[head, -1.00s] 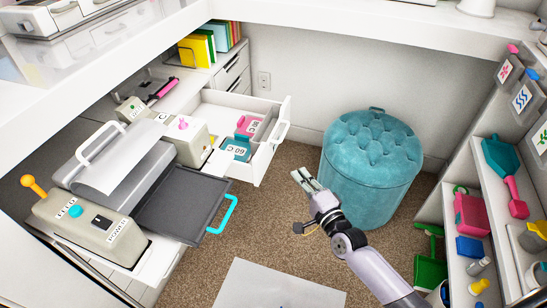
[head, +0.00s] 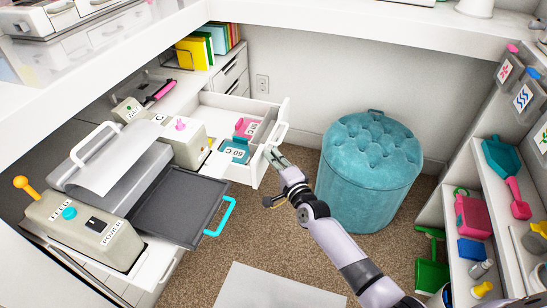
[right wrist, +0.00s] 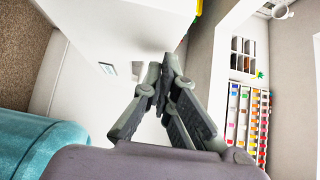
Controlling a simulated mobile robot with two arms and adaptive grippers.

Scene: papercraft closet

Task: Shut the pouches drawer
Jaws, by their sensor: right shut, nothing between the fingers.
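The pouches drawer (head: 258,172) is pulled open from the white cabinet at the back left in the head view. A pink pouch (head: 247,126) and a teal pouch (head: 236,150) labelled "60 C" lie in it. Its white handle (head: 281,132) is on the front panel. My right gripper (head: 274,154) is shut and empty, with its tips close to the drawer front just below the handle. I cannot tell whether they touch. The shut fingers also show in the right wrist view (right wrist: 160,65), where the drawer is not clearly seen. My left gripper is not in view.
A teal tufted ottoman (head: 368,170) stands right of my right arm. A laminator-like machine (head: 85,230) with a dark tray (head: 185,205) and cyan handle sticks out at front left. Shelves (head: 450,215) line the right. Carpet (head: 225,250) is open between.

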